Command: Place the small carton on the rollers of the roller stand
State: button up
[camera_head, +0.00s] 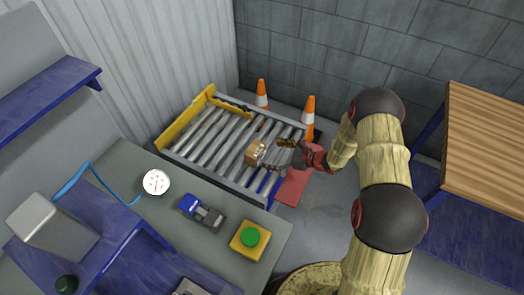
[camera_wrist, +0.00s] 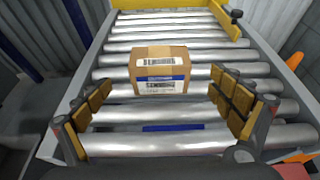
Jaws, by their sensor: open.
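The small brown carton (camera_head: 256,152) sits on the rollers of the roller stand (camera_head: 182,152), near the end closest to my arm. In the wrist view the carton (camera_wrist: 159,70) stands upright on the metal rollers, with a white label and a blue band facing me. My gripper (camera_head: 282,156) is just to the right of the carton in the head view. In the wrist view my gripper (camera_wrist: 160,112) is open, its padded fingers wide apart. The carton is beyond the fingertips, and a gap shows between it and both fingers.
Two orange cones (camera_head: 262,94) (camera_head: 309,112) stand behind the stand. A yellow end stop (camera_head: 186,117) edges its far end. A grey bench in front holds a round gauge (camera_head: 156,182), a blue and grey device (camera_head: 201,211) and a yellow box with a green button (camera_head: 250,239). A wooden-topped table (camera_head: 490,140) is at right.

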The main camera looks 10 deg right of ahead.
jog(key=s+a+r+n+g+h, duration=0.1)
jog(key=s+r+n+g, duration=0.1)
jog(key=s+r+n, duration=0.45)
jog(key=s+a+r+n+g, duration=0.1)
jog(key=s+r+n+g, duration=0.15)
jog(key=r, duration=0.75)
jog(key=s+a+r+n+g+h, duration=0.1)
jog(key=s+r+n, duration=0.35)
jog(key=r, duration=0.45)
jog(key=s+d+r+n+t+h, duration=0.1)
jog(key=s+d+r+n+h, duration=0.3)
jog(key=s+r, duration=0.3)
jog(key=s+d+r+n+t+h, duration=0.2)
jog(key=s+d+r+n+h, duration=0.3)
jog(key=s, duration=1)
notch_tip(320, 180, up, 3)
jog(key=shift+d+f+n+p, duration=0.15)
jog(key=shift+d+n+p, duration=0.15)
jog(key=shift+d+n, duration=0.75)
